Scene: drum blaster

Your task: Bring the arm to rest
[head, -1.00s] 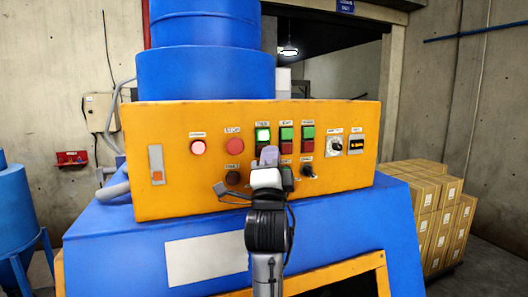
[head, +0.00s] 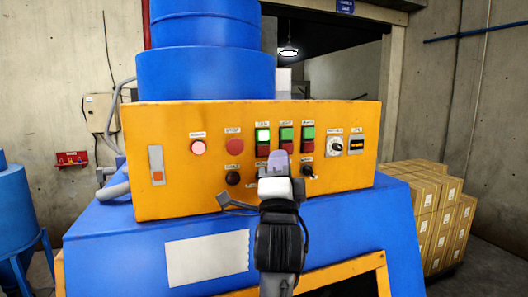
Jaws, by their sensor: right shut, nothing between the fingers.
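My right gripper (head: 278,163) is in front of the orange control panel (head: 190,190), low in the middle of the head view. Its fingers are shut and empty, and they point up toward the panel. It covers part of the lower row of controls. I cannot tell whether the fingertips touch the panel. My right arm (head: 279,240) comes up from the bottom edge. The left gripper is not in view.
The panel carries a pink lamp (head: 198,147), a red stop button (head: 234,146), several green and red switches, and a black knob (head: 307,171). The blue machine body (head: 120,250) lies below. Stacked boxes (head: 425,210) stand at the right.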

